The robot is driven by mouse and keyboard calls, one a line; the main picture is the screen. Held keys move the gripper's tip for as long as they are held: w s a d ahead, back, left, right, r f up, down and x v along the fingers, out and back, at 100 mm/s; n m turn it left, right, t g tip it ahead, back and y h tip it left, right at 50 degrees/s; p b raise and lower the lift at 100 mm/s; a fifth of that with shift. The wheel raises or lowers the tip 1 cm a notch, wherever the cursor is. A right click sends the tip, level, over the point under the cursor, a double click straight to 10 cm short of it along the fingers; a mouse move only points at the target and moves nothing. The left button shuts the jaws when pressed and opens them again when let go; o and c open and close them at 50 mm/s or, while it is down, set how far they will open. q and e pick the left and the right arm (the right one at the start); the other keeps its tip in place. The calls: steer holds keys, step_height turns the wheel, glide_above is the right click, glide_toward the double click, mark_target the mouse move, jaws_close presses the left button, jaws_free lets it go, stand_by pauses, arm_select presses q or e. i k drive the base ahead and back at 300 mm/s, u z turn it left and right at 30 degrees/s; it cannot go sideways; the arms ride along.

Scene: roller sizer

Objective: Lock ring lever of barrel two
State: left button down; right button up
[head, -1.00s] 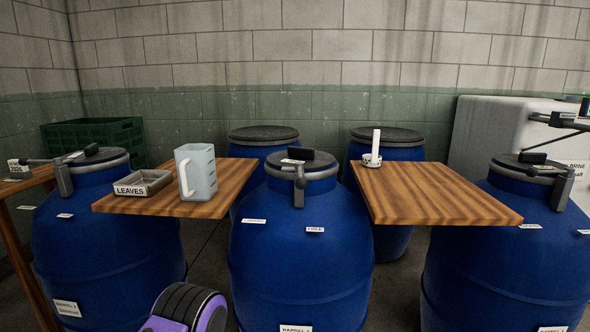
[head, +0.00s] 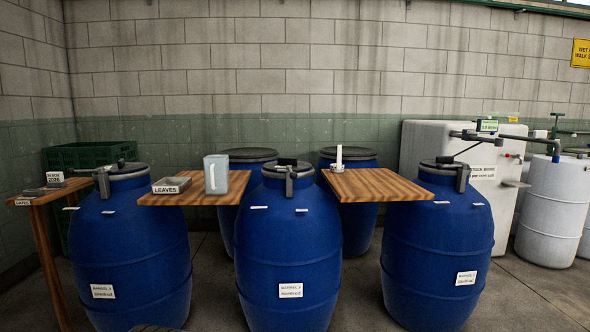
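The middle blue barrel (head: 288,248) stands upright with a dark lid and a metal ring; its front label is too small to read surely, but its place in the row fits barrel two. A grey ring lever (head: 289,183) hangs down at the front of its rim; I cannot tell whether it is fully against the barrel. The left barrel (head: 130,250) and right barrel (head: 436,245) have similar grey levers, one on the left barrel (head: 103,184) and one on the right barrel (head: 461,179). Neither of my grippers is in view.
Wooden boards (head: 375,184) bridge the barrels; the left one bears a LEAVES tray (head: 171,185) and a jug (head: 216,174). Two more barrels stand behind. A side table (head: 35,197) is at left. A white tank (head: 425,140) and grey drum (head: 552,211) are at right. Floor is open at front right.

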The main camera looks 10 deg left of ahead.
mark_target(293, 175)
steer(key=z, duration=0.5)
steer(key=i, duration=1.65)
steer(key=u, duration=0.55)
